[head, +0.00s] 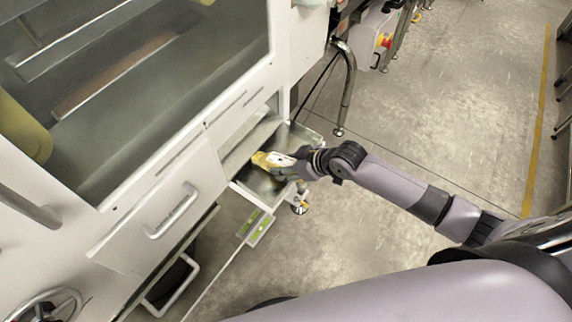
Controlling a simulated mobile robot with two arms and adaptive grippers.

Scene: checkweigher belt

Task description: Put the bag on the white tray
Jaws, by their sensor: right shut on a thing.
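A yellow and white bag (266,159) is at the tip of my right gripper (291,165), which is shut on it. The gripper reaches in from the right and hides part of the bag. The bag is over an open, pale-rimmed tray (252,196) with a grey metallic inside, sticking out of the white machine. I cannot tell whether the bag touches the tray's floor, or whether this is the white tray of the task. My left gripper is not in view.
The white machine (130,190) with a large dark window fills the left side. A handled drawer front (172,210) is beside the open tray. Metal legs (345,95) stand behind the tray. The concrete floor (460,100) at right is clear up to a yellow line.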

